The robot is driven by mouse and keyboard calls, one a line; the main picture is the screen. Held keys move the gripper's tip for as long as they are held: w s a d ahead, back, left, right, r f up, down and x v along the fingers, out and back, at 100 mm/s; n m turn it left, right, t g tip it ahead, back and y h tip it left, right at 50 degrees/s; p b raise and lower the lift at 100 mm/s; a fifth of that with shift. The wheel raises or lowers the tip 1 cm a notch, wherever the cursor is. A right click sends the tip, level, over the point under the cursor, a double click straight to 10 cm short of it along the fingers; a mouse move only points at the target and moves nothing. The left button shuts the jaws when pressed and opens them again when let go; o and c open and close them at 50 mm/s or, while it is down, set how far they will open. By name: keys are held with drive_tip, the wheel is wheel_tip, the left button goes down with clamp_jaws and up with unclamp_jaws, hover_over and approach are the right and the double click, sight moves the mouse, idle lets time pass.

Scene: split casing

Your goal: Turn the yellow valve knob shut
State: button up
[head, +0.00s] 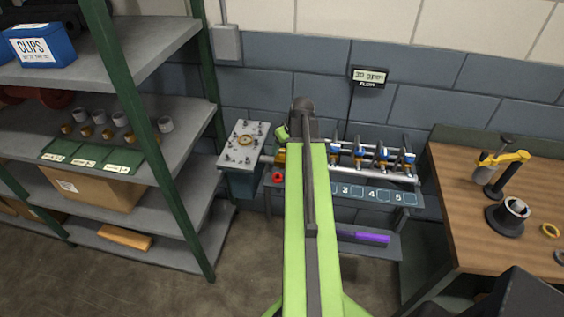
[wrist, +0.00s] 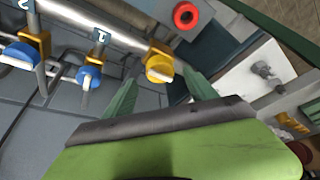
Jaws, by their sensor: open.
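The yellow valve knob (wrist: 159,67) shows in the wrist view, mounted on the steel pipe by a yellow bracket, with a pale bar across its face. My gripper (wrist: 160,80) is open; its two green fingers stand either side of the knob, tips near it. I cannot tell whether they touch it. In the head view my green arm covers most of the gripper and the left end of the pipe; only a small yellow part (head: 281,156) shows beside the arm.
Blue-knobbed valves (wrist: 88,77) line the pipe left of the yellow knob in the wrist view. A red round part (wrist: 185,15) is close by, also in the head view (head: 277,177). A bolted plate (head: 246,141), a shelf rack (head: 150,160) and a wooden bench (head: 470,215) flank the pipe.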

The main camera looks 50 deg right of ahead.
sight(282, 151)
drive_tip(key=b+x, duration=0.2)
drive_tip(key=x, duration=0.1)
drive_tip(key=shift+w+f, duration=0.15)
drive_tip(key=shift+f, duration=0.2)
drive_tip(key=shift+r, duration=0.1)
drive_tip(key=shift+c, duration=0.5)
